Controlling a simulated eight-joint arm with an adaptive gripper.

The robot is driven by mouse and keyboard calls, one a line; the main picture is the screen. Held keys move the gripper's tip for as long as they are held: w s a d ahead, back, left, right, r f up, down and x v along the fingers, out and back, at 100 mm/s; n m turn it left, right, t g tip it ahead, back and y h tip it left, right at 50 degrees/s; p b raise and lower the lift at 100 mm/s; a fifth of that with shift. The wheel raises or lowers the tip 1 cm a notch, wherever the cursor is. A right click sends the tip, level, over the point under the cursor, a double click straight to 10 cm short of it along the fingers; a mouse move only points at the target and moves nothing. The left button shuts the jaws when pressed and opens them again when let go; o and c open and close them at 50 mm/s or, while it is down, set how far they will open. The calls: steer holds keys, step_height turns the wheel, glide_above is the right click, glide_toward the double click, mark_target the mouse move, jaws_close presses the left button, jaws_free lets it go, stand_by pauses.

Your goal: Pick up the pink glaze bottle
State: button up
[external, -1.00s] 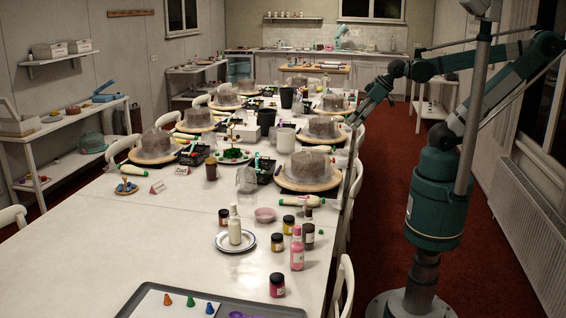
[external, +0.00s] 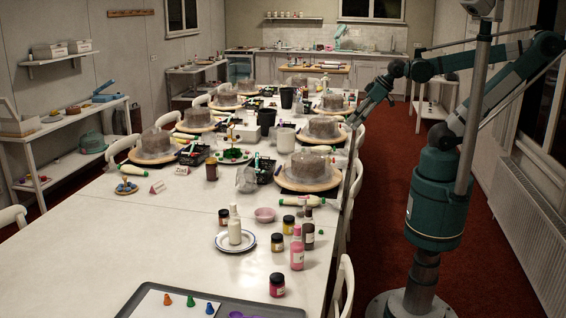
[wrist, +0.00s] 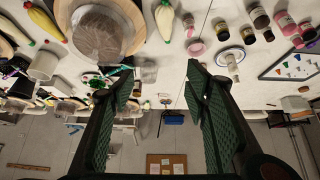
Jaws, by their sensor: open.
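The pink glaze bottle (external: 297,248) stands upright near the right edge of the long table, with a pink body and a pale label. In the wrist view, a pink bottle that looks like it (wrist: 285,22) is at the upper right. My gripper (external: 353,121) is up over the right side of the table, much farther back than the bottle. In the wrist view, my gripper (wrist: 161,70) has its two green-padded fingers spread wide with nothing between them. The bottle is well outside the fingers.
A dark bottle (external: 309,230) stands close behind the pink one. A brown-lidded jar (external: 277,243), a pink jar (external: 277,285) and a saucer (external: 222,248) with a white bottle are nearby. A grey tray (external: 140,300) lies in front. The table's left front is clear.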

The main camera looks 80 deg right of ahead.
steer(key=shift+o, duration=0.5)
steer(key=w+a+n+g+y, duration=0.1)
steer(key=w+a+n+g, duration=0.3)
steer(key=w+a, duration=0.75)
steer(key=n+g+b, duration=0.2)
steer(key=n, duration=0.7)
glide_above(297, 227)
steer(key=w+d, duration=0.2)
steer(key=d, duration=1.2)
step_height(297, 227, down, 14)
steer(key=a+f+n, duration=0.1)
steer(key=a+f, duration=0.3)
steer(key=s+a+f+n, duration=0.1)
steer(key=a+f, duration=0.3)
steer(key=a, duration=0.1)
steer(key=a+f+n+g+h, duration=0.1)
steer(key=a+f, duration=0.3)
steer(key=shift+s+a+f+n, duration=0.1)
steer(key=shift+s+a+n, duration=0.1)
steer(key=shift+s+n, duration=0.2)
steer(key=shift+s+a+f, duration=0.15)
steer(key=shift+a+f, duration=0.1)
steer(key=shift+f, duration=0.05)
steer(key=shift+f+b, duration=0.3)
steer(key=shift+f, duration=1)
